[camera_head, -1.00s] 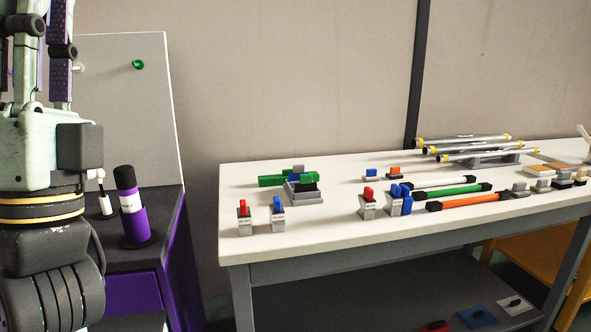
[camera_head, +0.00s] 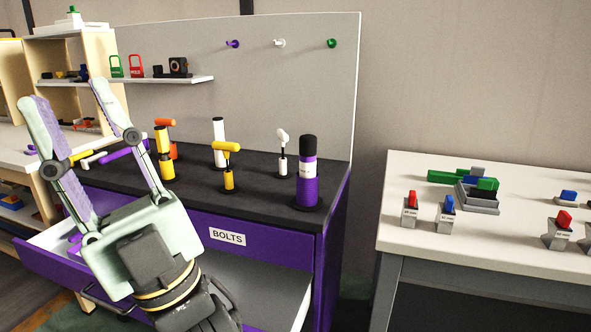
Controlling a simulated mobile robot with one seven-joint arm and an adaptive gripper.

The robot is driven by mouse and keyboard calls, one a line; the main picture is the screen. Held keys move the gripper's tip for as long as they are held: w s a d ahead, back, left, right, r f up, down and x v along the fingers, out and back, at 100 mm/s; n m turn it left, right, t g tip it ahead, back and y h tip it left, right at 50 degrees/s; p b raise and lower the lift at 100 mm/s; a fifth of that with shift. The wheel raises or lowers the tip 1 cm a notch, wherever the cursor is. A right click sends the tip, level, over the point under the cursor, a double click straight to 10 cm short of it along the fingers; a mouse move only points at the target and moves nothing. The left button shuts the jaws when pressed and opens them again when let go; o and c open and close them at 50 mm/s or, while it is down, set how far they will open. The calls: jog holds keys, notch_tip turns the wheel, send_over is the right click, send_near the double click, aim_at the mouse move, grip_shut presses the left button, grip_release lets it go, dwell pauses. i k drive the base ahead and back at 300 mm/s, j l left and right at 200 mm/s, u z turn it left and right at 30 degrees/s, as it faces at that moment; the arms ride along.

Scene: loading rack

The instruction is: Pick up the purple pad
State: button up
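My gripper (camera_head: 64,92) is at the left of the head view, its two fingers pointing up and spread apart with nothing between them. The fingers have purple inner faces of their own. A purple drawer (camera_head: 40,270) is pulled out below the dark bench top, behind my gripper. A small purple object (camera_head: 75,243) shows in the drawer beside my gripper. It is mostly hidden, so I cannot tell if it is the purple pad. No other purple pad shows clearly.
The dark bench (camera_head: 270,203) carries a purple cylinder (camera_head: 308,180) and several yellow, white and orange tools. A drawer front labelled BOLTS (camera_head: 228,237) sits below. A white table (camera_head: 440,250) with small blocks stands right, across a gap. Wooden shelving (camera_head: 70,50) stands left.

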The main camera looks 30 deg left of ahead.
aim_at(31, 150)
jog(key=u, duration=2.4)
jog(key=i+j, duration=0.55)
jog(key=i, duration=0.3)
jog(key=i+j+z, duration=0.15)
jog(key=i+j, duration=0.4)
jog(key=i, duration=0.35)
jog(key=i+j, duration=0.65)
jog(key=i, duration=0.15)
jog(key=i+j+z, duration=0.15)
jog(key=i+j, duration=0.45)
jog(key=i, duration=0.25)
